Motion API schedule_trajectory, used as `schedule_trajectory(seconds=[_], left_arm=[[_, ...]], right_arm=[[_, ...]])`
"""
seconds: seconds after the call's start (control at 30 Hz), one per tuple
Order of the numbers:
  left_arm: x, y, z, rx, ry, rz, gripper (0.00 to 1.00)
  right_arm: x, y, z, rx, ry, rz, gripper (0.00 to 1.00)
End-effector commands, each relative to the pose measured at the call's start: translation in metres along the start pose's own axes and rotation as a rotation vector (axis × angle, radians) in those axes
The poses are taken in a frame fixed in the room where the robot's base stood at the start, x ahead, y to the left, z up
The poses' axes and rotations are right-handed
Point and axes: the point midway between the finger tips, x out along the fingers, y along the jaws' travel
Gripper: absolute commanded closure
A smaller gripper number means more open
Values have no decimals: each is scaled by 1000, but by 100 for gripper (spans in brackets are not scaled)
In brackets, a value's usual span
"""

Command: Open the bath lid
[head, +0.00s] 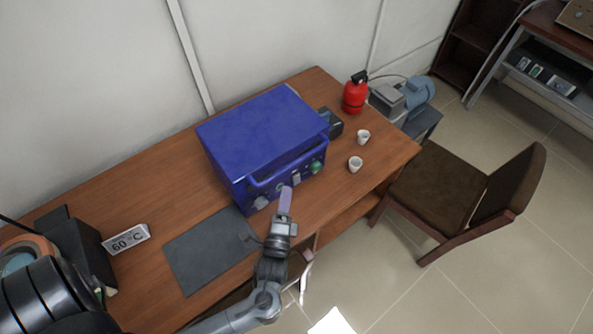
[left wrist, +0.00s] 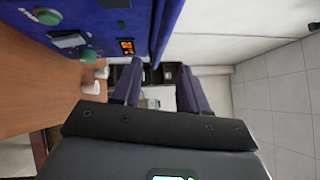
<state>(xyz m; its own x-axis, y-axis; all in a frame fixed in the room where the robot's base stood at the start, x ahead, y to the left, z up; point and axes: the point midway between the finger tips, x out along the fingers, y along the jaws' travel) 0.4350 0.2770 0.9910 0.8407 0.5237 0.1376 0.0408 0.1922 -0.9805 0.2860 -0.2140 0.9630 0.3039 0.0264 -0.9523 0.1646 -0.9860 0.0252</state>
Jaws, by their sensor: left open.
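A blue box-shaped unit (head: 262,135) with a flat top, which I take for the bath, stands on the wooden table. Its top looks closed, and a bar handle runs along the front above a panel with knobs. The left wrist view shows its blue side (left wrist: 120,22) with green knobs and orange lit digits. My left gripper (head: 286,190) is in front of the panel, close to the handle; contact cannot be told. In the left wrist view its two fingers (left wrist: 160,88) stand apart with nothing between them. My right gripper does not show.
Two white cups (head: 355,163) and a red canister (head: 354,93) stand right of the unit. A dark mat (head: 208,250) and a "60 °C" sign (head: 126,239) lie to its left. A brown chair (head: 445,190) stands past the table's right edge.

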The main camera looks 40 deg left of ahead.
Motion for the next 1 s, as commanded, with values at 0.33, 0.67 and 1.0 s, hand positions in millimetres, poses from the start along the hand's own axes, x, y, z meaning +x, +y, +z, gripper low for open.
schedule_trajectory(seconds=[0.33,0.67,1.0], left_arm=[[49,-2,0,-1,0,-3,57],[93,-1,0,-1,1,-1,57],[104,-1,0,-2,1,0,57]], right_arm=[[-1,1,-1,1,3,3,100],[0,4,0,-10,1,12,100],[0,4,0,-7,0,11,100]])
